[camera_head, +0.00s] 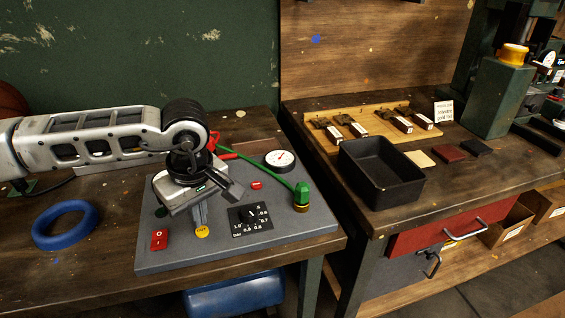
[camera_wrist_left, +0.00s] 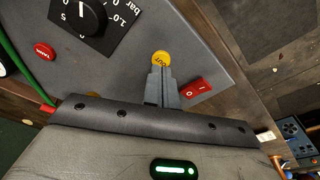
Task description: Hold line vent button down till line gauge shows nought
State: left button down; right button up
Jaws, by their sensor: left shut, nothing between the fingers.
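A grey panel (camera_head: 300,232) lies on the left bench. A yellow button (camera_head: 202,232) marked OUT sits near its front edge; it also shows in the left wrist view (camera_wrist_left: 161,57). A red button (camera_head: 257,185) sits further back; its lettering (camera_wrist_left: 45,50) is too small to read. A round white gauge (camera_head: 280,159) stands at the back of the panel; its reading is too small to tell. My left gripper (camera_head: 201,224) is shut and empty, fingertips pointing down at the yellow button's edge. I cannot tell if they touch or press it. My right gripper is out of view.
The panel also holds a black bar dial (camera_head: 250,219), a red rocker switch (camera_head: 159,239) and a green fitting (camera_head: 302,194) with a green hose. A blue ring (camera_head: 65,225) lies left. A black tray (camera_head: 381,174) stands on the right bench.

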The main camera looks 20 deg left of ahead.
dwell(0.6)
pick_arm(q)
jog(key=shift+f, duration=0.15)
jog(key=shift+f+b, duration=0.9)
jog(key=shift+b, duration=0.05)
dwell(0.7)
dwell(0.9)
dwell(0.8)
